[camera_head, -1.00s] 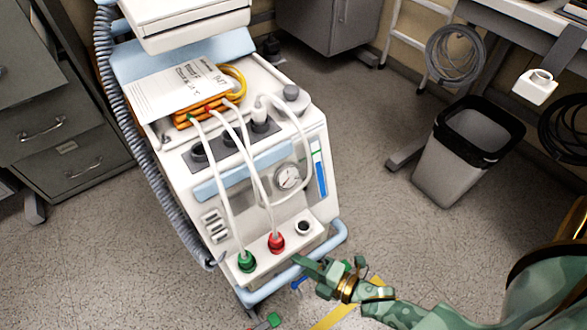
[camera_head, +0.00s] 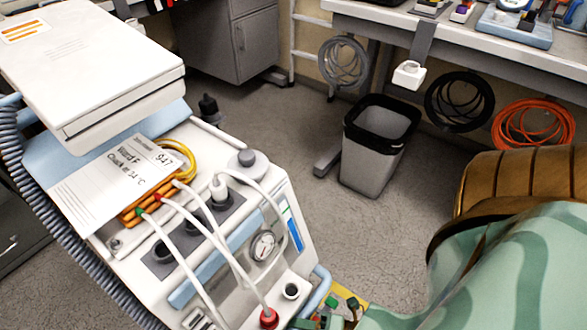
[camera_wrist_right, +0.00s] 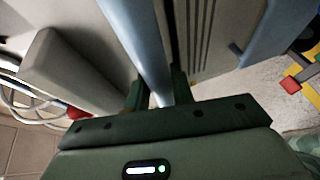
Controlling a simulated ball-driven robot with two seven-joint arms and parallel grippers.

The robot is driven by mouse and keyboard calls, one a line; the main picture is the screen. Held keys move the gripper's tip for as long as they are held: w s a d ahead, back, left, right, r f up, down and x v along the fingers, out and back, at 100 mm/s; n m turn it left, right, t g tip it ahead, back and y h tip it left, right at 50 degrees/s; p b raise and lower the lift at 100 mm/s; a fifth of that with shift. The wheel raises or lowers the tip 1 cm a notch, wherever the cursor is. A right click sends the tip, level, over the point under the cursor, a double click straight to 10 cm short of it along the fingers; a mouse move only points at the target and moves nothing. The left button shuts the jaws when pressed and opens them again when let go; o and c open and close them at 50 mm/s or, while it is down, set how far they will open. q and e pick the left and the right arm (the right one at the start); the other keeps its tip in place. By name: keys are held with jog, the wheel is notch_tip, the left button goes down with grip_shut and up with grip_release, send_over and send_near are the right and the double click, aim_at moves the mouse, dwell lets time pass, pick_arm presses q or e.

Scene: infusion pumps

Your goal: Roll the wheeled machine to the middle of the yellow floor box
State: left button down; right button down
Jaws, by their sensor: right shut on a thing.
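The wheeled machine (camera_head: 240,285) is a white cart with a pale blue rail, a gauge, white hoses and a ribbed hose along its left side. It fills the left of the head view, and its wheels are out of sight there. My right gripper (camera_head: 335,318) is at its lower right corner. In the right wrist view my right gripper (camera_wrist_right: 157,100) is shut around the pale blue rail (camera_wrist_right: 142,35). A piece of the yellow floor box (camera_head: 346,297) shows beside that gripper; most of the box is hidden. My left gripper is not in view.
A grey bin with a black liner (camera_head: 368,165) stands right of the machine, under a workbench (camera_head: 400,33). Coiled cables (camera_head: 460,103) hang below the bench. Grey cabinets (camera_head: 235,40) stand behind. Bare floor (camera_head: 300,150) lies between machine and bin.

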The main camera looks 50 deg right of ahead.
jog(key=c, duration=1.2)
grip_release()
jog(key=shift+s, duration=0.1)
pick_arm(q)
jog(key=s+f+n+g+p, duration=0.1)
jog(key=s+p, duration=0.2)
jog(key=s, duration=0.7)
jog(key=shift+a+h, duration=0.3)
pick_arm(e)
jog(key=v, duration=1.6)
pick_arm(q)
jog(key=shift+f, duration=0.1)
pick_arm(e)
jog(key=shift+d, duration=0.1)
